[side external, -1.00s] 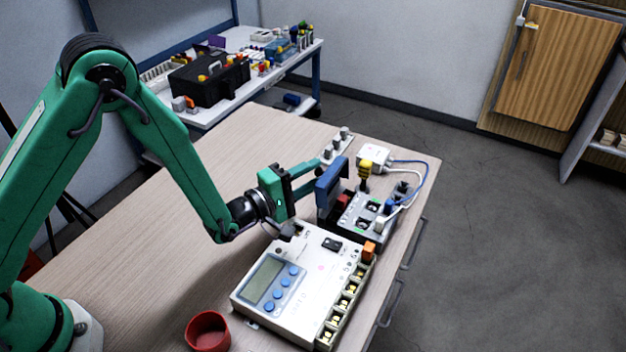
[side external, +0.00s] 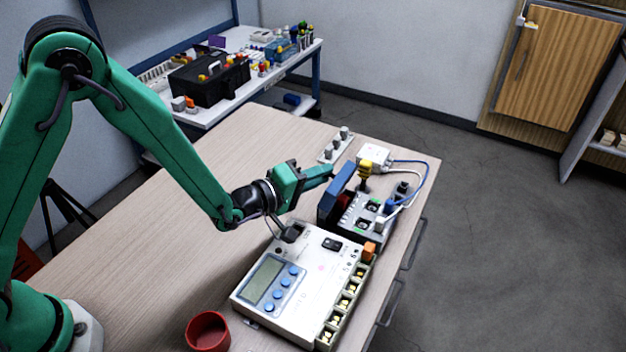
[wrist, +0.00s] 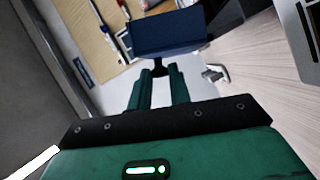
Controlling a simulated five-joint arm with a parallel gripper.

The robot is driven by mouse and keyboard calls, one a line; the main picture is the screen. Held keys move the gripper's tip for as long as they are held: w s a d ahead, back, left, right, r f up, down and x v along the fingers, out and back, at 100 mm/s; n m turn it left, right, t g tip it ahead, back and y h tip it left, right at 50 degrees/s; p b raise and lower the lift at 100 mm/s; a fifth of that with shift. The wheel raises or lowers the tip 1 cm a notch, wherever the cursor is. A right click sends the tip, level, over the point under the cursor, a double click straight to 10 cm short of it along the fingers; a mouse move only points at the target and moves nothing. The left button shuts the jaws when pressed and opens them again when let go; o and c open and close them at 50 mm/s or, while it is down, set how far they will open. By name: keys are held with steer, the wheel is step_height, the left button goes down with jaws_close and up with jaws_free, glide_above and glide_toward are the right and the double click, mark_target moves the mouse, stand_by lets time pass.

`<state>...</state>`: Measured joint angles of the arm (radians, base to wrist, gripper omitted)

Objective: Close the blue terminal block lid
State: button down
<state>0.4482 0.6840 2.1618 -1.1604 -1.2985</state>
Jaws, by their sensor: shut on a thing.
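The blue lid (side external: 338,190) stands raised on the left side of the grey terminal block (side external: 366,219), tilted a little toward it. In the wrist view the lid (wrist: 167,34) is a dark blue panel just beyond the fingertips. My gripper (side external: 328,171) is at the lid's upper left edge. Its green fingers (wrist: 161,74) are close together, with a small dark part of the lid between their tips. The exact contact is partly hidden in the side view.
A white meter box (side external: 300,288) with blue buttons lies in front of the block. A red cup (side external: 208,332) stands at the near edge. A yellow-topped post (side external: 365,168), a white adapter (side external: 373,154) and cables crowd behind the block. The table's left part (side external: 200,230) is clear.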

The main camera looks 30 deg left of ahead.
steer(key=shift+d, duration=0.15)
steer(key=c, duration=1.3)
jaws_free()
steer(key=shift+s, duration=0.15)
steer(key=shift+v, duration=3.85)
steer(key=shift+r, duration=0.1)
steer(key=shift+c, duration=0.3)
